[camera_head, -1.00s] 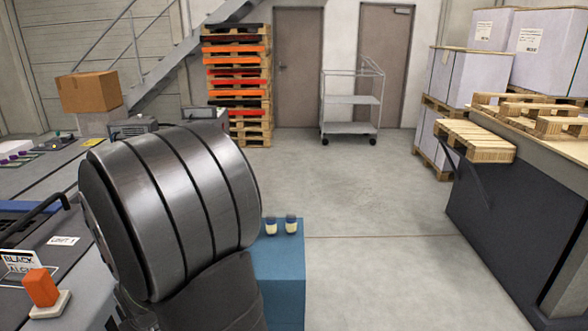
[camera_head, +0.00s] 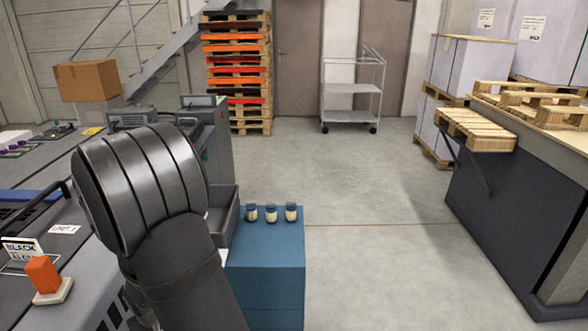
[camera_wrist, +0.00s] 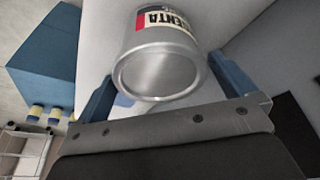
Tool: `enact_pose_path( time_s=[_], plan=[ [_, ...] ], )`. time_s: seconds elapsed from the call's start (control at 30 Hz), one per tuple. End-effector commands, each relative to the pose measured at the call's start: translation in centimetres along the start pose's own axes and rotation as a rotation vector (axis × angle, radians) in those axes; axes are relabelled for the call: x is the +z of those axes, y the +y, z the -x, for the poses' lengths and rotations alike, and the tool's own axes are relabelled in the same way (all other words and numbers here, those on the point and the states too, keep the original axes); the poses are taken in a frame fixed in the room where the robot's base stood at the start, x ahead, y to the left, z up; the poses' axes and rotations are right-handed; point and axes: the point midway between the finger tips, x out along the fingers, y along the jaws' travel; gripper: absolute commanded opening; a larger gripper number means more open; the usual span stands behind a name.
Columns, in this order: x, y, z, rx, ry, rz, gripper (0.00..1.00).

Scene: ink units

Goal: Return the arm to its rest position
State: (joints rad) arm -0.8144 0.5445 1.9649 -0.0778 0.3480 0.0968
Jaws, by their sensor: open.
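My gripper (camera_wrist: 166,74) shows in the wrist view with its two blue fingers spread apart. A silver can (camera_wrist: 160,68) with a white, red and black label ending in "ENTA" shows in the gap between the fingers. I cannot tell how far the can is from them or whether it touches either one. In the head view, my arm fills the left foreground and the gripper itself cannot be made out.
A blue cabinet (camera_head: 265,250) stands right of my arm with three small jars (camera_head: 270,214) on top. The grey bench (camera_head: 60,195) at left holds an orange switch (camera_head: 43,275). A dark workbench (camera_head: 500,215) stands at right. Floor between is clear.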

Motion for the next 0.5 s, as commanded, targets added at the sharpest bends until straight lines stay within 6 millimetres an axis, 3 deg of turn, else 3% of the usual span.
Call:
enact_pose_path(
  time_s=[0.13,0.5],
  plan=[
    [-0.36,0.02,1.2,0.0,0.002,0.001,1.0],
    [-0.1,0.5,1.53,0.0,-0.002,0.001,1.0]
  ],
)
